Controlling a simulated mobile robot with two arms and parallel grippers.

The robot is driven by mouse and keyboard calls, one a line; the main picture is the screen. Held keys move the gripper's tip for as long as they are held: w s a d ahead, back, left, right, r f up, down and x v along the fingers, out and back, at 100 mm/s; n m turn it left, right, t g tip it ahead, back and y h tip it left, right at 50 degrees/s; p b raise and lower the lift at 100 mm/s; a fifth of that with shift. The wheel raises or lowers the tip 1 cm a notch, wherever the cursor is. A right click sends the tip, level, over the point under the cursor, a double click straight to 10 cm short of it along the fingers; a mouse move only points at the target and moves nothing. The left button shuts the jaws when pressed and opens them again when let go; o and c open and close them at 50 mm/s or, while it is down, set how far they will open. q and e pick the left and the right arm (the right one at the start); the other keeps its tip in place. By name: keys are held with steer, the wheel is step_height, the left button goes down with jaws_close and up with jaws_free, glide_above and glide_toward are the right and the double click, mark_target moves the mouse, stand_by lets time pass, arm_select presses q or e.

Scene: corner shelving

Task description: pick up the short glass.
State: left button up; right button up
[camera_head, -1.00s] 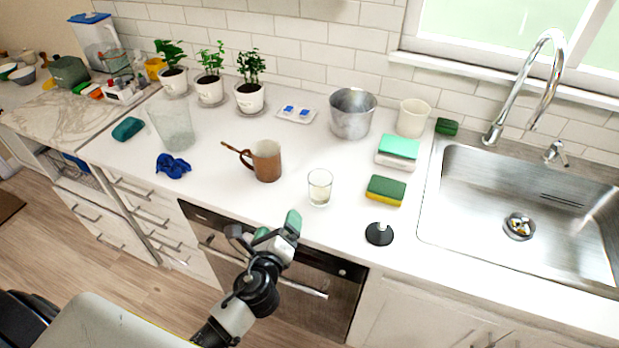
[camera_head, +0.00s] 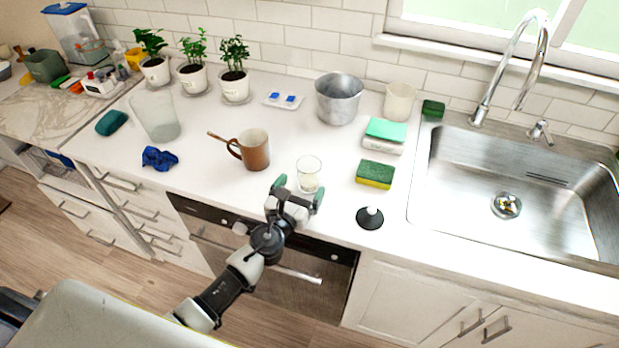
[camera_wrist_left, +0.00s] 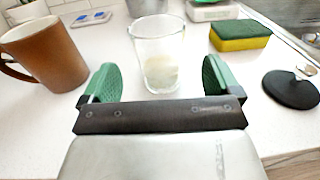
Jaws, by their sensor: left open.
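The short glass (camera_head: 309,172) is clear, with something pale at its base, and stands upright on the white counter. In the left wrist view the short glass (camera_wrist_left: 158,52) is ahead of and between the two green fingertips. My left gripper (camera_head: 297,188) is open and empty at the counter's front edge, just short of the glass. It also shows in the left wrist view (camera_wrist_left: 158,85). The glass appears untouched. My right gripper is not in view.
A brown mug (camera_head: 253,150) stands left of the glass. A green-yellow sponge (camera_head: 375,174) and a black round stopper (camera_head: 370,217) are to its right. A metal pot (camera_head: 339,99) stands behind. A tall clear glass (camera_head: 155,116) and a blue cloth (camera_head: 159,158) are further left.

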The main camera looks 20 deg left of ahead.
mark_target(304, 183)
arm_select(q)
steer(key=w, duration=0.5)
steer(key=shift+w+d+f, duration=0.15)
steer(key=shift+w+d, duration=0.1)
steer(key=shift+d, duration=0.05)
steer(key=shift+s, duration=0.1)
steer(key=shift+c, duration=0.8)
steer(key=c, duration=1)
steer(key=shift+r, duration=0.25)
